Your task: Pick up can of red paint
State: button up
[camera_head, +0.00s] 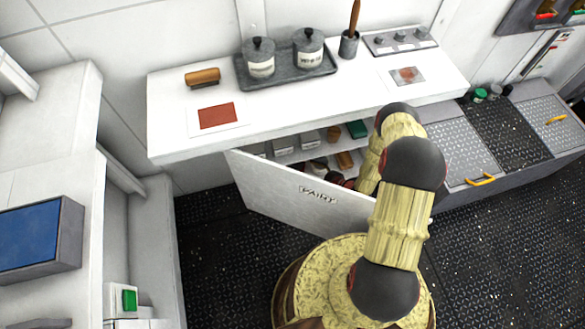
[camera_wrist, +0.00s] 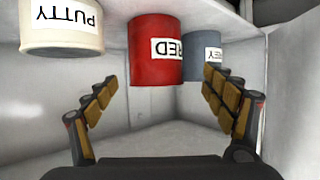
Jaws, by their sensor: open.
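In the wrist view, the red can (camera_wrist: 155,60) with a white label reading RED is in front of my gripper (camera_wrist: 159,80). The gripper's fingers are open, one on each side of the can's lower part in the picture, with gaps on both sides. Nothing is gripped. In the head view, my arm reaches into the cabinet behind the partly open door (camera_head: 290,200), marked PAINT. The gripper is hidden there, and the red can cannot be made out clearly.
In the wrist view, a cream PUTTY can (camera_wrist: 60,35) is left of the red can and a grey can (camera_wrist: 203,55) is close on its right. Pale cabinet walls are around them. The white counter (camera_head: 290,105) is above the cabinet, holding a tray (camera_head: 285,78) with two lidded pots.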

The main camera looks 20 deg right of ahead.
aim_at(296, 166)
jog(key=b+x, duration=0.1)
jog(key=x, duration=0.1)
jog(key=b+x, duration=0.1)
jog(key=x, duration=0.3)
jog(key=shift+w+d+r+b, duration=0.2)
jog(key=shift+w+r+b, duration=0.1)
jog(key=shift+b, duration=0.1)
jog(key=shift+c, duration=1.1)
jog(key=c, duration=1.5)
jog(key=shift+r, duration=0.1)
